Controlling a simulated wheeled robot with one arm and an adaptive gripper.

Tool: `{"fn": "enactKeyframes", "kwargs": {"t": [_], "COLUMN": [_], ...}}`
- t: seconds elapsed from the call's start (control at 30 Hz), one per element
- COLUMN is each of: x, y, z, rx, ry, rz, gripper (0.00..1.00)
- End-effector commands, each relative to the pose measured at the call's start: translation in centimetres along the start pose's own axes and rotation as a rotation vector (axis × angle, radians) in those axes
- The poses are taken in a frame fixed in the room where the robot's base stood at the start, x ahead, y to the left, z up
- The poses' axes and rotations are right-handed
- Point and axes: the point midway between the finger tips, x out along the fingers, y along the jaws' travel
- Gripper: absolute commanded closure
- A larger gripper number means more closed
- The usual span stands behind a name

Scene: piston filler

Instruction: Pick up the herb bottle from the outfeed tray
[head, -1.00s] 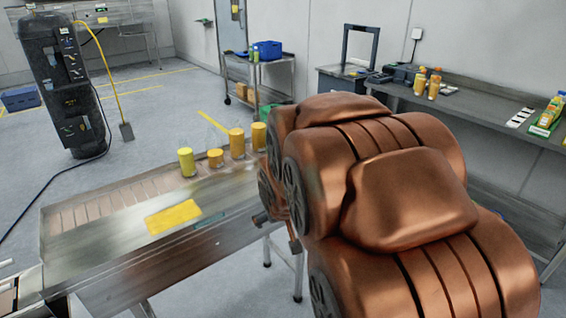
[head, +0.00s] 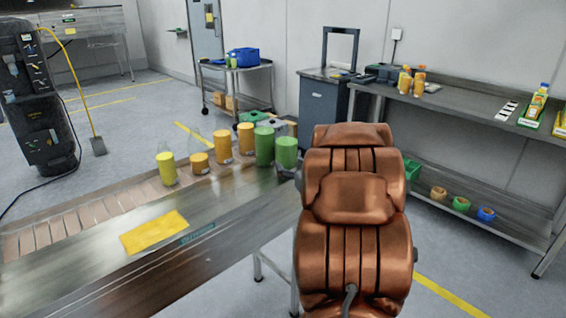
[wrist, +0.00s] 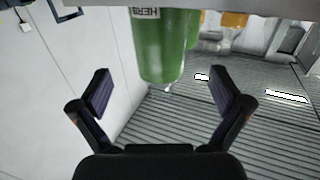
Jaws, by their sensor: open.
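A green bottle with a "HERB" label (wrist: 160,55) appears upside down in the wrist view, just beyond and between the fingertips of my gripper (wrist: 158,80). The gripper is open and empty, with no visible contact with the bottle. Another green bottle partly shows behind it. In the head view two green bottles, one nearer my arm (head: 287,152) and one to its left (head: 264,146), stand at the right end of the metal outfeed surface (head: 225,210). Their labels cannot be read there. My copper-coloured arm hides the gripper in the head view.
Several yellow and orange bottles, including an orange one (head: 223,146), stand left of the green ones. A yellow sheet (head: 154,232) lies on the metal surface. A wall bench (head: 465,108) with bottles stands at right, a trolley (head: 240,90) behind. Floor right of my arm is clear.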

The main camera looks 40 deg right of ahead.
Motion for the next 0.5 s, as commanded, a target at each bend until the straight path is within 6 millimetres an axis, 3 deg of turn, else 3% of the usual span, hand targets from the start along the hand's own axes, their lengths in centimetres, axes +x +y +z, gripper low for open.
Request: {"fn": "enactKeyframes", "kwargs": {"t": [0.5], "x": [3.2], "y": [-0.3], "z": [0.1], "rx": [0.004], "ry": [0.011], "rz": [-0.012], "gripper": [0.0]}}
